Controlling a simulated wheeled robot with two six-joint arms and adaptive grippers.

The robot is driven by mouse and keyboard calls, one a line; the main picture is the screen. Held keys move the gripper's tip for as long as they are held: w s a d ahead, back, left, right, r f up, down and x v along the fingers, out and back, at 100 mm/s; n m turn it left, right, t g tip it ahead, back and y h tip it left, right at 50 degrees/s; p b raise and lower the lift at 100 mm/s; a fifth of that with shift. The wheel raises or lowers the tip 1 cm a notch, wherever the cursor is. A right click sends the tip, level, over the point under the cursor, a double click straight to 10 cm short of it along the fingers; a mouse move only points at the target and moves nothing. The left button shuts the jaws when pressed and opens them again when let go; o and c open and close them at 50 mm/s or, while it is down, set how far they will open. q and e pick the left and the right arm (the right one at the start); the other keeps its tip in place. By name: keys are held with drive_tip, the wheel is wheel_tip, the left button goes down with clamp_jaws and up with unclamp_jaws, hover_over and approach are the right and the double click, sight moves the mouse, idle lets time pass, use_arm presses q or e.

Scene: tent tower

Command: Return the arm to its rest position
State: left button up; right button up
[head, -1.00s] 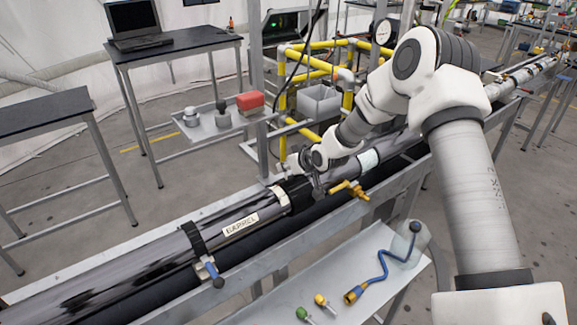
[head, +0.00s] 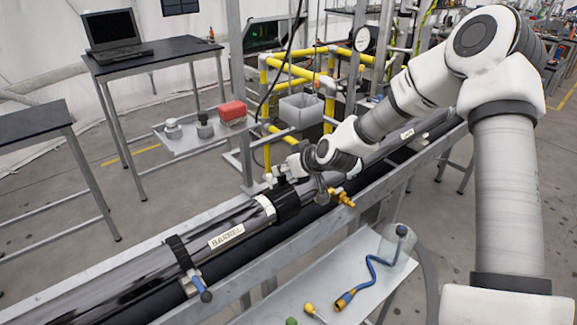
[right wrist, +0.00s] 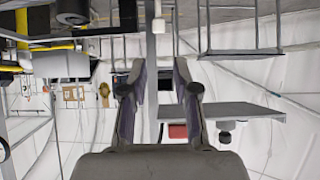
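My right arm reaches in from the right in the head view, with its gripper (head: 281,174) just above and behind the dark barrel (head: 140,274), near a black collar (head: 288,203). In the right wrist view the two fingers of this gripper (right wrist: 158,75) stand wide apart with nothing held between them. The head view does not show clearly whether a finger touches the barrel or collar. My left arm and gripper are out of view.
A brass valve (head: 342,197) sticks out beside the collar. A blue hose (head: 374,279) lies on the front shelf (head: 300,290). Behind the barrel are a tray (head: 185,146) with weights and a red block (head: 232,112), a yellow pipe frame (head: 292,66) and a grey bin (head: 301,111).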

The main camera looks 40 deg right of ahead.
drive_tip(key=shift+v, duration=1.2)
drive_tip(key=shift+r, duration=0.1)
